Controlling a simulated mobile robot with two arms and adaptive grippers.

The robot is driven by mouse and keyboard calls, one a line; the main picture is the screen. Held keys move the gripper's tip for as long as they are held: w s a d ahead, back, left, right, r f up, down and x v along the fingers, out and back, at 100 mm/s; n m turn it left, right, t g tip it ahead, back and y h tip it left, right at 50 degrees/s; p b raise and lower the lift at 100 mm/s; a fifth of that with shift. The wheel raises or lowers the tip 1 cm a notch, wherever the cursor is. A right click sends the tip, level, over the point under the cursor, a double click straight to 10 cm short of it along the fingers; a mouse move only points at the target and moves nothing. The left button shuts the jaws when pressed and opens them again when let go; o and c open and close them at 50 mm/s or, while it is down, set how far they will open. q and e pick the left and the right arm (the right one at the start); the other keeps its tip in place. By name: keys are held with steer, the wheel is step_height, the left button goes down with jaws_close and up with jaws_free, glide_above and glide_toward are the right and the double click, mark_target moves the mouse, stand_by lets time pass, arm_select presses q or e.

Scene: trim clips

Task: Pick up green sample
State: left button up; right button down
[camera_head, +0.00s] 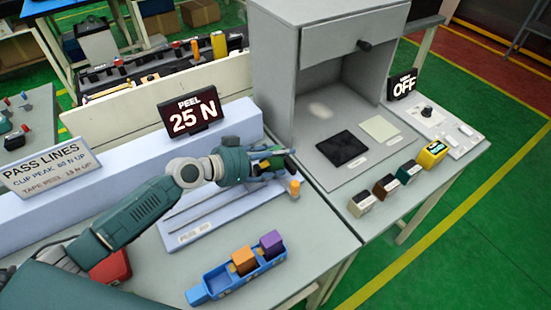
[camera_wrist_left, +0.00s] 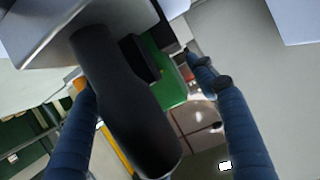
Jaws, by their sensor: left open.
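My left gripper (camera_head: 282,158) is open at the right end of the pale blue peel fixture (camera_head: 120,165). A small bright green piece (camera_head: 276,161), perhaps the green sample, shows among its fingers, partly hidden by them. In the left wrist view, the two blue fingers of my left gripper (camera_wrist_left: 150,115) stand apart. A black rounded part (camera_wrist_left: 120,100) lies between them, close to the camera. A green surface (camera_wrist_left: 170,75) shows beyond it; I cannot tell whether the fingers touch it. My right gripper is not in view.
A blue tray (camera_head: 210,284) holds an orange block (camera_head: 243,260) and a purple block (camera_head: 271,244). An orange peg (camera_head: 295,187) stands beside the gripper. Several small blocks, one dark green (camera_head: 405,174), line the right table by a grey cabinet (camera_head: 272,70). A "PEEL 25 N" display (camera_head: 193,115) stands behind my arm.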

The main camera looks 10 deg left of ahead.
arm_select(q)
steer(key=shift+a, duration=0.15)
steer(key=c, duration=1.4)
steer(key=shift+o, duration=0.2)
steer(key=shift+r, duration=0.1)
